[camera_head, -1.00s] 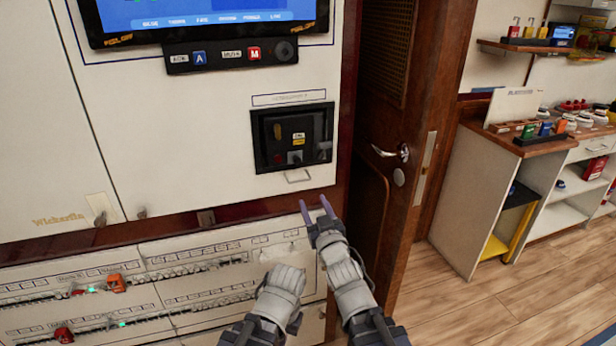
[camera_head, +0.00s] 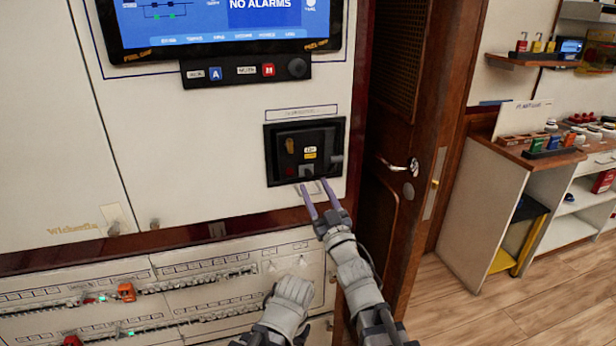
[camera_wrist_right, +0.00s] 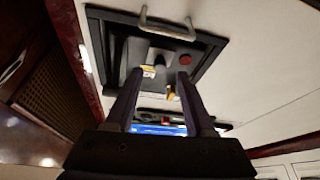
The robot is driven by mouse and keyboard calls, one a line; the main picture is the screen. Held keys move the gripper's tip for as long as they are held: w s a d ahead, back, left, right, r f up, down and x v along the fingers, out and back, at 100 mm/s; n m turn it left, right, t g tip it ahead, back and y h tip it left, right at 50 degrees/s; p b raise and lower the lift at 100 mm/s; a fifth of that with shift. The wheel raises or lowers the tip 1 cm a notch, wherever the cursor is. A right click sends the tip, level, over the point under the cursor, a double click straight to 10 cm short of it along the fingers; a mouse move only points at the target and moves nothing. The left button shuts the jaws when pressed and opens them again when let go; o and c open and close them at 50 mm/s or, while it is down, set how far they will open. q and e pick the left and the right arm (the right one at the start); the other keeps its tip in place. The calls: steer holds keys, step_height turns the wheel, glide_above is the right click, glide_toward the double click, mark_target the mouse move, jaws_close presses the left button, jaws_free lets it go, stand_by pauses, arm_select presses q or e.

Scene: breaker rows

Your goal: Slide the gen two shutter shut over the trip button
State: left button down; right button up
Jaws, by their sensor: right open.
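The black-framed breaker unit (camera_head: 270,172) is set in the white panel under a printed label strip. In its recess show a red button (camera_head: 290,171), a grey knob, a yellow tag and a small yellow-and-white label. The red button (camera_wrist_right: 185,60) shows uncovered in the right wrist view. I cannot make out the shutter for certain. My right gripper (camera_head: 312,184) is open and empty, its two purple fingers pointing up at the unit's lower edge. The right wrist view also shows the fingers (camera_wrist_right: 155,85) apart before the unit. My left gripper's fingers do not show.
A metal pull handle (camera_head: 315,190) sticks out just below the unit, close to my right fingers. A screen (camera_head: 220,25) and button strip (camera_head: 250,70) are above. A wooden door (camera_head: 395,110) with a lever handle stands right. Breaker rows (camera_head: 190,285) lie below.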

mark_target(309, 176)
steer(key=shift+p+x, duration=0.35)
steer(key=shift+x, duration=1.25)
jaws_close()
